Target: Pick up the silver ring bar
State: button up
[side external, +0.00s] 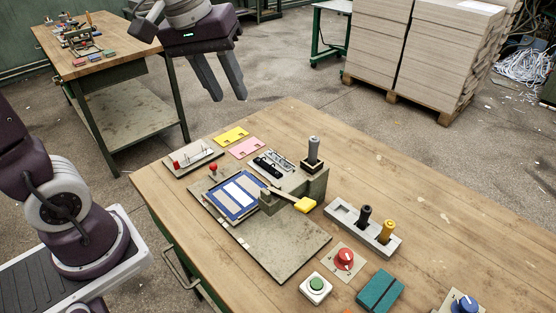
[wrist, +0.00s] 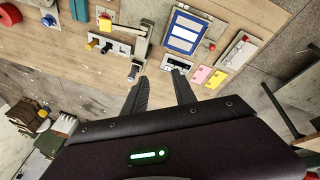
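The silver ring bar (side external: 280,160) appears to be the small silver piece lying beside a black bar (side external: 267,167) near the back of the feeder's board. In the wrist view, a small silver-and-black patch (wrist: 177,65) lies just beyond the fingertips; the two bars are too small to separate there. My gripper (side external: 231,99) is in the air above and behind the table's far edge, clear of the bar. Its two fingers also show in the wrist view (wrist: 160,80), spread apart with nothing between them.
A grey post (side external: 314,147) stands on a block beside the bars, with a yellow-ended lever (side external: 305,204) in front. A blue-framed tray (side external: 256,186), yellow card (side external: 231,135) and pink card (side external: 247,148) lie nearby. A peg rack (side external: 345,214) stands right. The table's far right is clear.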

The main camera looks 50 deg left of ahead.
jog(key=w+a+f+n+g, duration=0.1)
jog(key=w+a+f+n, duration=0.1)
jog(key=w+f+n, duration=0.3)
jog(key=w+a+f+g, duration=0.1)
jog(key=w+a+f, duration=0.15)
jog(key=w, duration=0.45)
jog(key=n+g, duration=0.2)
jog(key=n, duration=0.4)
send_over(278, 158)
jog(key=a, duration=0.1)
notch_tip(278, 158, down, 16)
jog(key=f, duration=0.8)
jog(key=shift+s+a, duration=0.15)
jog(key=shift+a, duration=0.15)
jog(key=shift+c, duration=0.4)
grip_shut()
